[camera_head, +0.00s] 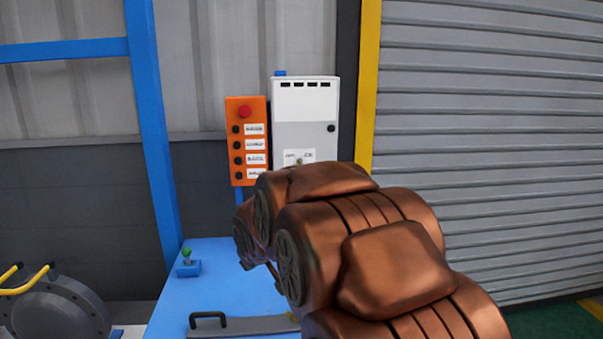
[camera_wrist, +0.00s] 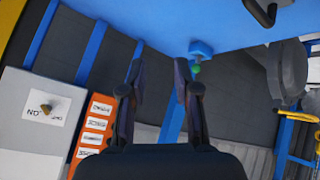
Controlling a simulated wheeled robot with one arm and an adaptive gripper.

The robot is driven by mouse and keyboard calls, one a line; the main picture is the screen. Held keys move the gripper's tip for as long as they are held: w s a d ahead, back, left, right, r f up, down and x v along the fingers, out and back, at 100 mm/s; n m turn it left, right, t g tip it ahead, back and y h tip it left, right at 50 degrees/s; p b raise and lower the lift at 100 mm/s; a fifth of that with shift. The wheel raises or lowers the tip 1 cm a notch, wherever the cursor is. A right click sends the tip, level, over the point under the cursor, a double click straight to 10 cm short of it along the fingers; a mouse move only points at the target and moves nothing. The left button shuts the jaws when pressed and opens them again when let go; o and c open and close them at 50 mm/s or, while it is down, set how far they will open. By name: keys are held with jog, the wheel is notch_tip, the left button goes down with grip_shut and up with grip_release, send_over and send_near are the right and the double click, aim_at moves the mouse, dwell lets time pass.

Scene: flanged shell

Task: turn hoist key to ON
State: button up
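The hoist key (camera_head: 299,162) is a small knob on a white label low on the front of a grey and white control box (camera_head: 306,102). In the wrist view the brass-coloured key (camera_wrist: 46,108) sits on its label at the left, with "ON" lettering upside down beside it. My gripper (camera_wrist: 162,75) has its two dark fingers apart with nothing between them. It is to the side of the key and does not touch it. In the head view my copper-coloured arm hides the gripper and the lower part of the box. The key's exact setting is unclear.
An orange button panel (camera_head: 246,140) with a red button stands left of the box. A blue table (camera_head: 215,290) below carries a small green-topped joystick (camera_head: 187,262) and a black-handled plate (camera_head: 240,325). A grey flanged part (camera_head: 55,310) with yellow handles is at lower left.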

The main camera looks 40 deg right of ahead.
jog(key=w+d+r+n+t+h+b, duration=0.1)
jog(key=w+d+r+t, duration=0.15)
jog(key=w+d, duration=0.4)
jog(key=w+d+r+t+h+b, duration=0.2)
jog(key=w+d+t, duration=0.1)
jog(key=d, duration=0.6)
jog(key=d+r+n+t+b, duration=0.1)
jog(key=d+r+n+t, duration=0.15)
jog(key=d, duration=0.45)
jog(key=d+r+n+t+b, duration=0.1)
jog(key=d+r+n+t, duration=0.1)
jog(key=d+r+t, duration=0.3)
jog(key=w+d+g+p, duration=0.1)
jog(key=w+d, duration=0.3)
jog(key=w, duration=0.3)
jog(key=shift+h, duration=0.3)
jog(key=shift+c, duration=0.2)
grip_shut()
